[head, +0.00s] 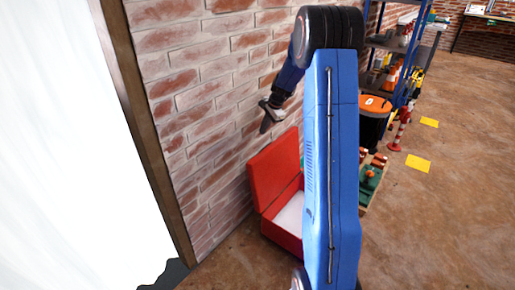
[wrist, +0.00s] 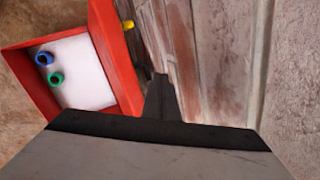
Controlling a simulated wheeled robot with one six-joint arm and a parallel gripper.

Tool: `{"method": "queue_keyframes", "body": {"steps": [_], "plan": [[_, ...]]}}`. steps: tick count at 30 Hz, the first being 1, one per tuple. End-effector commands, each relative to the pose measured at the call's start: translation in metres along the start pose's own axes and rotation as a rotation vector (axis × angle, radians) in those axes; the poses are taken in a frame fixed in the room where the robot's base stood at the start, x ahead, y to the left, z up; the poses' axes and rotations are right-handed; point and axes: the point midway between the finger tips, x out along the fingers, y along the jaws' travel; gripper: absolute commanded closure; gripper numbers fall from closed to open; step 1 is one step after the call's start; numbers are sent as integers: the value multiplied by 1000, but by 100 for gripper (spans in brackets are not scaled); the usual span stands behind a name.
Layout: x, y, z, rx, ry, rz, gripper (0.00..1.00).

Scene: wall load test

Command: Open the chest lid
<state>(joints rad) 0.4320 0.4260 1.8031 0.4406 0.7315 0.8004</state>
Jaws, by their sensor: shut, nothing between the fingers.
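The red chest (head: 284,238) stands on the floor against the brick wall in the head view. Its lid (head: 274,170) is raised and tilts back toward the wall, so the white inside shows. In the wrist view the open chest (wrist: 124,98) is at the left, with a blue ring (wrist: 44,58) and a green ring (wrist: 56,79) on its white bottom. My gripper (head: 265,126) is above the lid, close to the wall and apart from the chest. In the wrist view its fingers (wrist: 161,85) are together and empty. My arm hides the right part of the chest in the head view.
The brick wall (head: 205,110) runs close behind the chest and my gripper. A white panel with a brown frame (head: 150,135) is at the left. An orange-topped bin (head: 375,105), shelves and a cone (head: 400,130) stand at the right.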

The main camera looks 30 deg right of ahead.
Motion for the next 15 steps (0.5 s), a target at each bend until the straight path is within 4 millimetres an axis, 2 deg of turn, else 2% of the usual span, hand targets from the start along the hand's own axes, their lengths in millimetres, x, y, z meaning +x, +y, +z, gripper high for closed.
{"method": "queue_keyframes", "body": {"steps": [15], "plan": [[-10,14,25,-892,-5,96,100]]}}
